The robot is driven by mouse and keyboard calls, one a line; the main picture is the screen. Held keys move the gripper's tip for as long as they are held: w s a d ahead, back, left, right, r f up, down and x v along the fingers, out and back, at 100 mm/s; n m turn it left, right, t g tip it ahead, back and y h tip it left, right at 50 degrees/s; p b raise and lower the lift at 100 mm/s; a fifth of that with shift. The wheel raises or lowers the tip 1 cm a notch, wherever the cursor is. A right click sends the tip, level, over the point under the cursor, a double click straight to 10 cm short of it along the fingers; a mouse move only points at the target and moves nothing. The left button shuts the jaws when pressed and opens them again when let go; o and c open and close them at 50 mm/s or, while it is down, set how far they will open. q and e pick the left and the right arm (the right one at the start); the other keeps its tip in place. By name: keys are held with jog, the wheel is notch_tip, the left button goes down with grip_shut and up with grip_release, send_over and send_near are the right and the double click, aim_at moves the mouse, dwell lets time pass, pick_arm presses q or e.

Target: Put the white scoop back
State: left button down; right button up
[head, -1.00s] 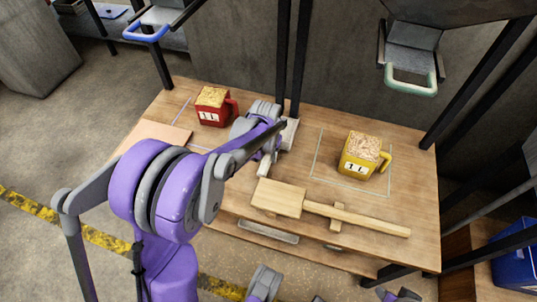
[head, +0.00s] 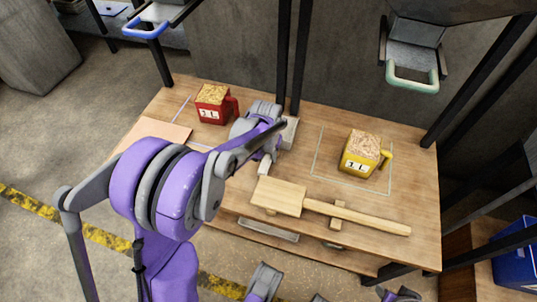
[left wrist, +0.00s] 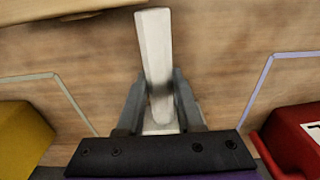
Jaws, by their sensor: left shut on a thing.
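My left gripper (head: 266,150) is over the back middle of the wooden table, shut on the white scoop (head: 289,133). The scoop's pale body shows just right of the gripper in the head view; the gripper hides much of it. In the left wrist view, the white handle (left wrist: 153,45) runs up from between the two fingers (left wrist: 160,100), towards the table's front. Whether the scoop touches the table I cannot tell. My right gripper cannot be made out.
A red grain-filled measure (head: 214,104) stands at the left, and a yellow one (head: 362,154) inside a marked outline at the right. Dark posts (head: 300,60) rise behind the table.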

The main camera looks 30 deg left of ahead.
pick_arm(q)
jog(key=shift+c, duration=2.4)
grip_release()
notch_tip(320, 180, up, 11)
jog(key=s+p, duration=0.1)
jog(key=p, duration=0.2)
jog(key=shift+d, duration=0.15)
